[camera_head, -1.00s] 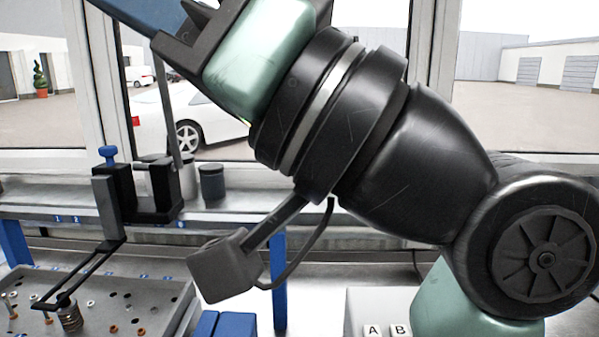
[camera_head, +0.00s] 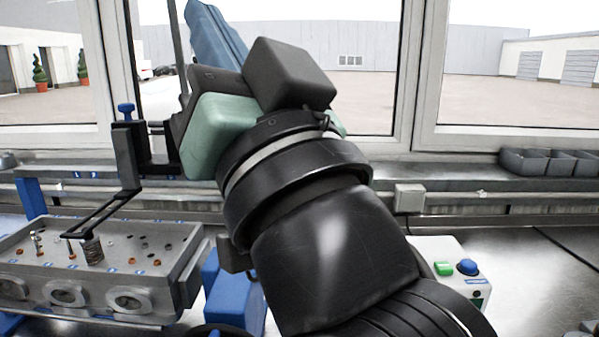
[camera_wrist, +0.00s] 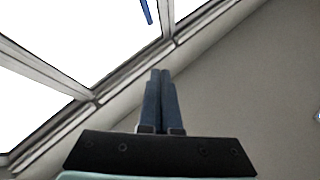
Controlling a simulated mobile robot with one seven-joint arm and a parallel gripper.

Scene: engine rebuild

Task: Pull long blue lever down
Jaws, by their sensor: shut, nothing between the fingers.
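A grey rod (camera_head: 178,50) rises from the dark spring press tool (camera_head: 126,155) and leaves the head view at the top. The wrist view shows a short piece of a long blue bar (camera_wrist: 147,10) at its top edge, likely the blue lever; the rest is out of frame. My gripper (camera_head: 200,8) points up and left, close to the right of the rod in the head view. In the wrist view my gripper (camera_wrist: 160,72) has its blue fingers together with nothing between them, apart from the blue bar.
The press's fork reaches over a spring (camera_head: 92,250) on the metal cylinder head (camera_head: 160,292). A blue knob (camera_head: 126,110) tops the press. A control box (camera_head: 455,262) with green and blue buttons stands right. Grey bins (camera_head: 545,162) sit on the sill.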

